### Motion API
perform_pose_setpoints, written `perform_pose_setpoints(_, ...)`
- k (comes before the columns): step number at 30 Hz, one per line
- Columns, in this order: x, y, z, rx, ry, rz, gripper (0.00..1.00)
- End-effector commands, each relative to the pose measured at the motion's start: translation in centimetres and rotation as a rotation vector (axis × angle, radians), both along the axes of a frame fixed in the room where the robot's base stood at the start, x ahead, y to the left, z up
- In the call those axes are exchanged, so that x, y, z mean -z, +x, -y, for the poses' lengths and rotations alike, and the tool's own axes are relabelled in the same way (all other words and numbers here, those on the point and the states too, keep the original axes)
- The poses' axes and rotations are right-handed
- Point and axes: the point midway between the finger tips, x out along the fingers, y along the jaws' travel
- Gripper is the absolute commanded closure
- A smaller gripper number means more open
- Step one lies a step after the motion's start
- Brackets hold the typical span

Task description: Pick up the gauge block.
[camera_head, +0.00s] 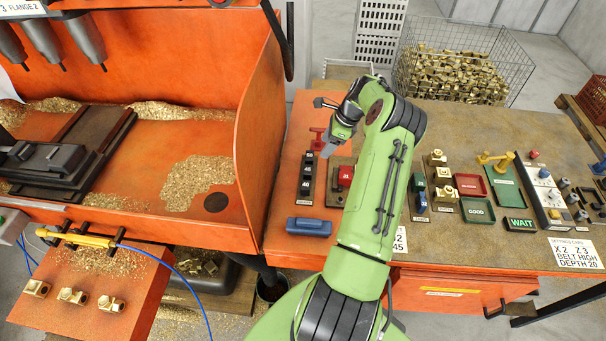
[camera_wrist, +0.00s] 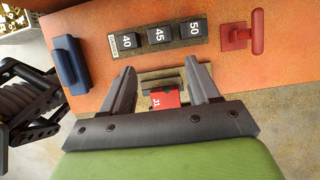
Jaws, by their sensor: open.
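Three dark blocks marked 40, 45 and 50 stand in a row on a narrow rack; I cannot tell from the pictures which one is meant as the gauge block. In the wrist view they are the 40 block (camera_wrist: 126,42), the 45 block (camera_wrist: 160,35) and the 50 block (camera_wrist: 193,30). In the head view the row (camera_head: 307,172) is left of my arm. My gripper (camera_wrist: 160,69) is open and empty, its fingertips pointing toward the row. My gripper also shows in the head view (camera_head: 334,146), above and right of the row's far end.
A red block marked J1 (camera_wrist: 165,98) shows between my fingers, on a plate beside the row. A blue-handled piece (camera_head: 308,226) lies near the front edge. A red-handled piece (camera_wrist: 237,36) stands beyond the 50 block. The orange machine wall (camera_head: 255,110) rises at left.

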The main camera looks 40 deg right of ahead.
Motion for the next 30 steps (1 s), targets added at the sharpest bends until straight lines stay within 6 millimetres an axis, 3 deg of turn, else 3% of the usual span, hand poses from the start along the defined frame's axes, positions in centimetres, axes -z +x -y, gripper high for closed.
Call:
perform_pose_setpoints(1, 2.5, 0.4, -0.4, -0.003, 0.003, -0.001, 0.39)
perform_pose_setpoints(6, 6.7, 1.7, -1.5, -0.003, 0.002, -0.002, 0.39)
perform_pose_setpoints(14, 9.7, 3.0, -2.5, -0.004, 0.000, -0.001, 0.39)
perform_pose_setpoints(18, 12.3, 3.9, -3.3, -0.005, 0.000, -0.002, 0.39)
perform_pose_setpoints(26, 12.6, 4.2, -3.4, -0.003, -0.001, -0.001, 0.39)
perform_pose_setpoints(30, 12.5, 4.2, -3.4, -0.003, -0.001, -0.001, 0.61)
